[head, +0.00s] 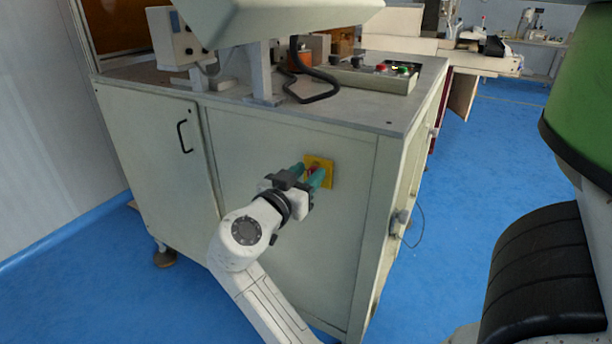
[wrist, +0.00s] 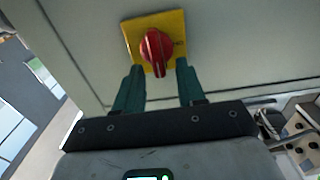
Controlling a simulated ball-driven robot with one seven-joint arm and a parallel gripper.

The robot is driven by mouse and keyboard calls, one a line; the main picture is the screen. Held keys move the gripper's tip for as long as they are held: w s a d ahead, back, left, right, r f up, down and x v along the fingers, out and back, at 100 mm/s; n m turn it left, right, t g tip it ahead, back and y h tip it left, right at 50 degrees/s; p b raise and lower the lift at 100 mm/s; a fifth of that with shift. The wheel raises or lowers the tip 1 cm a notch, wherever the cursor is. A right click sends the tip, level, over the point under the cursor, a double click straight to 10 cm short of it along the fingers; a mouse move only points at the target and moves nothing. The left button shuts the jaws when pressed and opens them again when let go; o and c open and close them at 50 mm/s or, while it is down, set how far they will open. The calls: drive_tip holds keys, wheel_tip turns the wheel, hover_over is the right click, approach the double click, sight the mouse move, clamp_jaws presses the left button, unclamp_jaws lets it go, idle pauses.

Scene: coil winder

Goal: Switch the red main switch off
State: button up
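The red main switch (wrist: 156,52) is a red rotary knob on a yellow square plate (wrist: 176,22), mounted on the cabinet's front panel. In the wrist view the knob's grip bar points down, slightly tilted, between and just beyond my fingertips. In the head view the yellow plate (head: 327,169) shows, with the knob mostly hidden by my fingers. My gripper (head: 309,172) has teal fingers and is at the plate. In the wrist view my gripper (wrist: 159,72) is open, with a gap on each side of the knob. I cannot tell whether the fingertips touch the plate.
The pale green cabinet (head: 270,150) has a door with a black handle (head: 184,136) at left. A control panel with buttons (head: 365,74) and a black cable lie on its top. A small box (head: 399,222) with a wire sits on its right side. Blue floor is clear at right.

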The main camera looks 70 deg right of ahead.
clamp_jaws()
idle(0.5)
drive_tip(key=n+p, duration=0.3)
drive_tip(key=n, duration=0.2)
drive_tip(key=shift+w+p, duration=0.4)
drive_tip(key=n+p, duration=0.2)
drive_tip(key=n, duration=0.1)
drive_tip(key=n+p, duration=0.1)
drive_tip(key=shift+w+d+f+p, duration=0.15)
drive_tip(key=shift+w+p, duration=0.15)
drive_tip(key=shift+p, duration=0.05)
drive_tip(key=shift+w+f+n+p, duration=0.1)
drive_tip(key=shift+f+n+p, duration=0.15)
drive_tip(key=shift+n+p, duration=1.05)
drive_tip(key=shift+w+f+n+p, duration=0.1)
drive_tip(key=shift+f+n+p, duration=0.2)
drive_tip(key=shift+n+p, duration=1)
drive_tip(key=shift+w+f+n+p, duration=0.1)
drive_tip(key=shift+f+n+p, duration=0.15)
drive_tip(key=shift+n+p, duration=1.05)
drive_tip(key=shift+f+n+b, duration=0.1)
drive_tip(key=shift+n+b, duration=0.2)
drive_tip(key=shift+n, duration=0.3)
